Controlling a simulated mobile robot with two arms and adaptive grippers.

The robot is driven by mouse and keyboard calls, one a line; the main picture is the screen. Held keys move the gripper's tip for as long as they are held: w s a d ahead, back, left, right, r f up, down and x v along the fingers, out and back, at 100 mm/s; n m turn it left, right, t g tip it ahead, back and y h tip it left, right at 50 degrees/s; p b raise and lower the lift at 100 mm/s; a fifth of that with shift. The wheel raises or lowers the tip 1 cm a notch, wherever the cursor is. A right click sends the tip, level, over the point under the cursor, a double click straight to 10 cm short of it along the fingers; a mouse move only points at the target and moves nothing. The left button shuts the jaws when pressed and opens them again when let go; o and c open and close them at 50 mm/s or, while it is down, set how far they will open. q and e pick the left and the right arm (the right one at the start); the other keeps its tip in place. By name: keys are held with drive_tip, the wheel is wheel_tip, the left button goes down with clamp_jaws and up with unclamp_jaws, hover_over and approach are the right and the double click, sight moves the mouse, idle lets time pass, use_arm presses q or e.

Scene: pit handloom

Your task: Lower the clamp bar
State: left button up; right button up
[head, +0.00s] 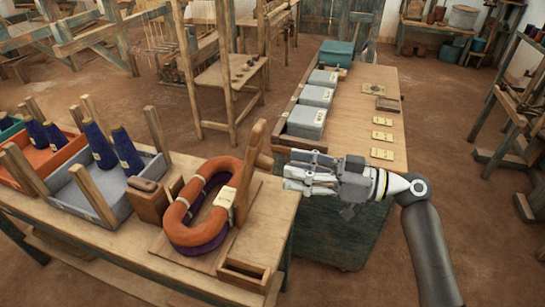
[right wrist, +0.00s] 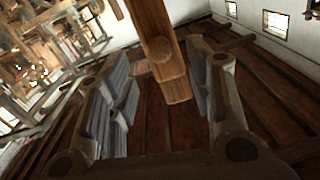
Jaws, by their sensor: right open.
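The clamp bar (head: 244,180) is a wooden bar standing raised and tilted at the right side of a board with an orange hank (head: 190,232) and a purple hank (head: 212,245). A short round wooden peg (head: 264,162) sticks out of its right side. My right gripper (head: 288,172) is just right of the bar, its fingers pointing left at it. In the right wrist view, my open right gripper (right wrist: 160,95) has the wooden bar (right wrist: 158,30) showing between its fingers, with room on both sides. Contact cannot be told. My left gripper is not in view.
A small open wooden box (head: 244,276) sits at the table's front edge. A grey tray (head: 75,205) with dark blue cones stands left. Behind my right gripper is a second table (head: 345,110) with grey boxes (head: 306,122) and yellow cards (head: 382,136).

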sight(272, 165)
drive_tip(key=p+x, duration=0.1)
drive_tip(key=x, duration=0.4)
drive_tip(key=shift+w+a, duration=0.15)
drive_tip(key=shift+a, duration=0.25)
clamp_jaws()
